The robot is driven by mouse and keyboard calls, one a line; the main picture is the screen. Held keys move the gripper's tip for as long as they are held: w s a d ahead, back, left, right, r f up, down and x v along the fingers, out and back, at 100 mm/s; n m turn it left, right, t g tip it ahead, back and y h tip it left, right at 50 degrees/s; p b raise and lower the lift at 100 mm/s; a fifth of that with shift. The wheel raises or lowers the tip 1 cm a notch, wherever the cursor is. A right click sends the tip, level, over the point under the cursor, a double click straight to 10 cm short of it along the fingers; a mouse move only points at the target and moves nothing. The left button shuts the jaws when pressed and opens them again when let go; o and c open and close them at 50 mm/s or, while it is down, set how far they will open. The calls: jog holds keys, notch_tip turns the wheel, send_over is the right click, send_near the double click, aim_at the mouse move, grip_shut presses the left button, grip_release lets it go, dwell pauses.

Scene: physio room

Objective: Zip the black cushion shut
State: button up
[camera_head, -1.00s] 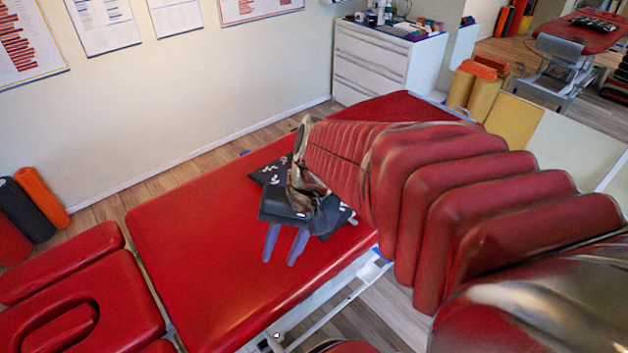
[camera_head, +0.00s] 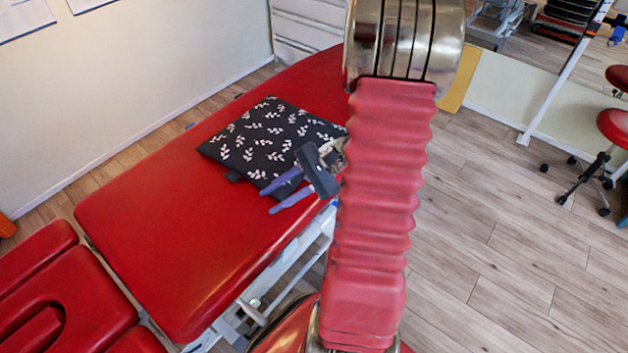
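The black cushion (camera_head: 262,137) with a white leaf pattern lies flat on the red treatment table. A small dark tab (camera_head: 233,177) shows at its near left edge. I cannot make out the zip or whether it is open. My gripper (camera_head: 279,197) is at the cushion's near right edge, with its two bluish fingers spread apart and pointing left and down. Nothing shows between the fingertips. I cannot tell whether the upper finger touches the cushion or is above it. My arm hides the area just right of the cushion.
The red treatment table (camera_head: 170,240) is bare left of and in front of the cushion. White drawers (camera_head: 300,30) stand behind it. A red stool (camera_head: 612,128) stands on the open wooden floor (camera_head: 500,230) at right.

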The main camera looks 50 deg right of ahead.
jog(key=s+d+f+m+t+h, duration=0.4)
jog(key=d+f+m+t, duration=0.2)
jog(key=d, duration=0.4)
jog(key=s+d+f+m+t+h, duration=0.3)
jog(key=d+f+m+t, duration=0.3)
jog(key=d+f+m, duration=0.3)
jog(key=shift+s+d+f+m+h, duration=0.15)
jog(key=shift+s+d+m+h, duration=0.3)
jog(key=shift+s+d, duration=0.45)
jog(key=shift+w, duration=0.2)
jog(key=w, duration=0.4)
jog(key=w+a, duration=0.1)
jog(key=w, duration=0.8)
jog(key=shift+w+a, duration=0.3)
jog(key=shift+a, duration=0.05)
jog(key=shift+c, duration=0.2)
grip_shut()
